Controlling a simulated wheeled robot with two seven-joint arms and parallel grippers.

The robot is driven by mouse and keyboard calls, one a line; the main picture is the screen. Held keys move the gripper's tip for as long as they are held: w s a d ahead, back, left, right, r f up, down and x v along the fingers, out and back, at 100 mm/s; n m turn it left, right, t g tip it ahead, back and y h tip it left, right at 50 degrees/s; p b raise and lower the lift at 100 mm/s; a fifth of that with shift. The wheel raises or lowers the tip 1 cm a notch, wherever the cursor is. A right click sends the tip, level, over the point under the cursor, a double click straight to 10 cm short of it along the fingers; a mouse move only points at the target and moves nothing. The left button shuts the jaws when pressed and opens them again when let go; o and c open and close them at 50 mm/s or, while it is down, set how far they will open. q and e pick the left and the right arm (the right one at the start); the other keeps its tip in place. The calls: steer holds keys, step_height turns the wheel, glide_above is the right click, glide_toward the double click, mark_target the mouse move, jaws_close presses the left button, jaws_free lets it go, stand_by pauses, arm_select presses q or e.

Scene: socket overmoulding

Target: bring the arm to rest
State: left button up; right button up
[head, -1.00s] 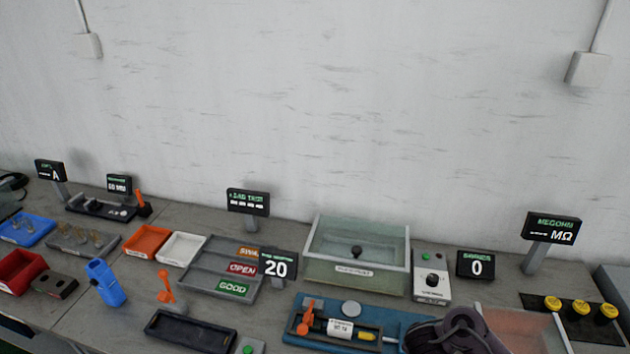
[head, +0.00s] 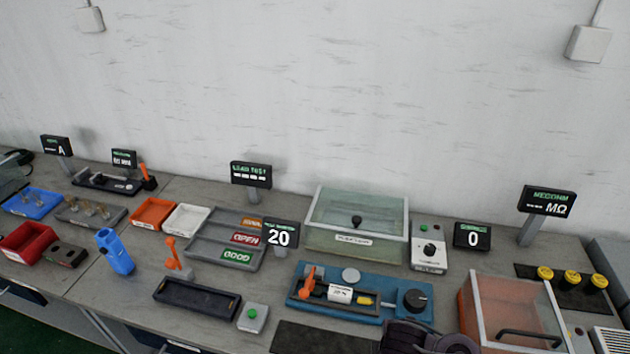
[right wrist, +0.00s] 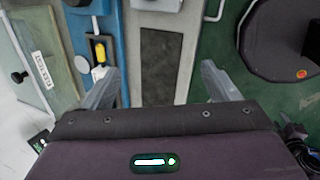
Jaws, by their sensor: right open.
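My right arm (head: 430,339) shows as a dark rounded part at the bottom edge of the head view, in front of the blue fixture. Its fingers are out of that view. In the right wrist view my right gripper (right wrist: 162,82) is open, with its two grey fingers wide apart and nothing between them. Below it are a dark mat (right wrist: 158,65) on the bench and the green floor (right wrist: 207,70). My left gripper is in neither view.
The blue fixture (head: 393,280) holds a white-labelled part and has a black knob. An orange clear-lidded box (head: 515,303) stands to its right. A lidded glass tank (head: 355,243), trays and displays stand behind. The dark mat also shows in the head view (head: 315,340).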

steer(key=s+d+r+m+y, duration=0.1)
steer(key=s+d+r+m, duration=0.3)
steer(key=s+r+m, duration=0.8)
step_height(320, 180, down, 40)
steer(key=w+m+g+b, duration=0.2)
steer(key=m+b, duration=0.1)
steer(key=b, duration=0.5)
arm_select(q)
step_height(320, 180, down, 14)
steer(key=b, duration=0.6)
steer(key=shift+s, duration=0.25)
arm_select(e)
steer(key=s+d+f, duration=0.3)
steer(key=s+f, duration=1.7)
steer(key=f, duration=0.5)
steer(key=shift+s+n+g, duration=0.25)
steer(key=shift+n+g, duration=0.05)
steer(key=shift+g, duration=0.1)
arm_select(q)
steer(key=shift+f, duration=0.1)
arm_select(e)
steer(key=shift+d, duration=0.1)
